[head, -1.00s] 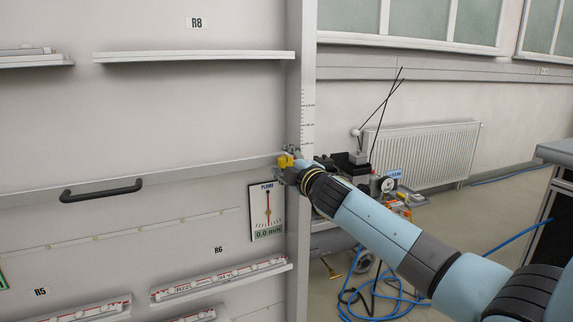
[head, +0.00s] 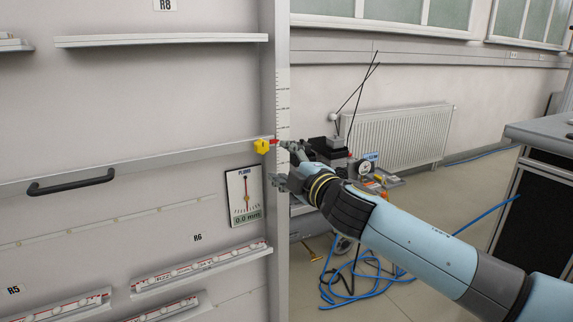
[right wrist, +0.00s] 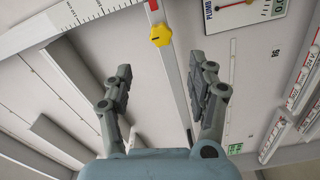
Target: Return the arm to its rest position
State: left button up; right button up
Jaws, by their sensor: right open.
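My right gripper (head: 287,166) is open and empty in the head view, just right of the upright post with the scale. In the right wrist view its two fingers (right wrist: 162,90) stand wide apart with nothing between the tips. A yellow knob (head: 262,146) sits at the right end of the horizontal rail, with a small red mark beside it. The knob also shows in the right wrist view (right wrist: 160,36), beyond the fingertips and apart from them. My left gripper is not in view.
A plumb gauge (head: 245,195) hangs near the post. Shelves with white pieces are lower left. A cart with instruments stands behind my right arm; blue cable (head: 345,285) lies on the floor.

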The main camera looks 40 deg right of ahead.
jog(key=shift+s, duration=0.4)
jog(key=s+f+m+g, duration=0.25)
jog(key=s+f, duration=0.35)
jog(key=f, duration=0.6)
jog(key=s+f+m+g, duration=0.1)
jog(key=s+f+g, duration=0.3)
jog(key=f, duration=0.7)
jog(key=s+f+m+g, duration=0.2)
jog(key=s+f, duration=0.5)
jog(key=f, duration=0.5)
jog(key=s+a+f+m+g, duration=0.2)
jog(key=s+f, duration=0.4)
jog(key=s, duration=0.5)
jog(key=s+a+f+m+g+y, duration=0.1)
jog(key=s+a+f+m+g, duration=0.2)
jog(key=s+f, duration=0.4)
jog(key=s+a+f+m+g+y, duration=0.1)
jog(key=s+f, duration=0.5)
jog(key=s, duration=1.1)
jog(key=shift+a+f+m+g, duration=0.2)
jog(key=shift+a+m+g, duration=0.55)
jog(key=shift+a+g, duration=0.5)
